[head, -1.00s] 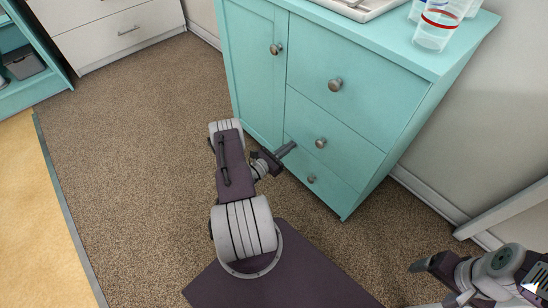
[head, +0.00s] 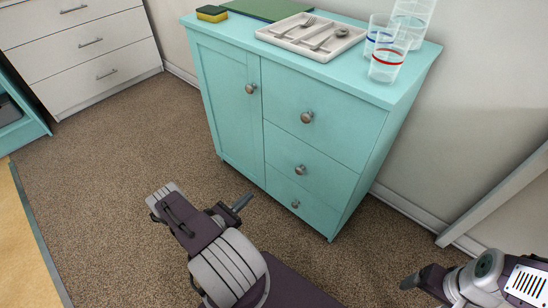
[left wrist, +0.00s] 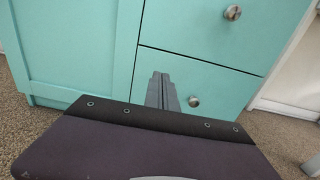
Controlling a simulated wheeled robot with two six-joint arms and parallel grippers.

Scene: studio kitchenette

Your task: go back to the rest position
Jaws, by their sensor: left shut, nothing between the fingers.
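My left gripper (head: 241,203) is shut and empty, low in front of the teal cabinet (head: 222,105). In the left wrist view its closed fingers (left wrist: 161,88) point toward the cabinet's drawer fronts, with a drawer knob (left wrist: 194,101) beside them. I cannot tell from the pictures how wide the gap to the cabinet is. My left arm is folded in front of my base. My right gripper (head: 411,282) is at the lower right, apart from the cabinet; its fingers are too small and side-on to show open or shut.
On the cabinet top are a grey cutlery tray (head: 350,37), clear cups with a red-ringed one (head: 387,65) in front, and a yellow-green sponge (head: 212,13). A white drawer unit (head: 85,50) stands at the left. Open carpet (head: 100,180) lies between.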

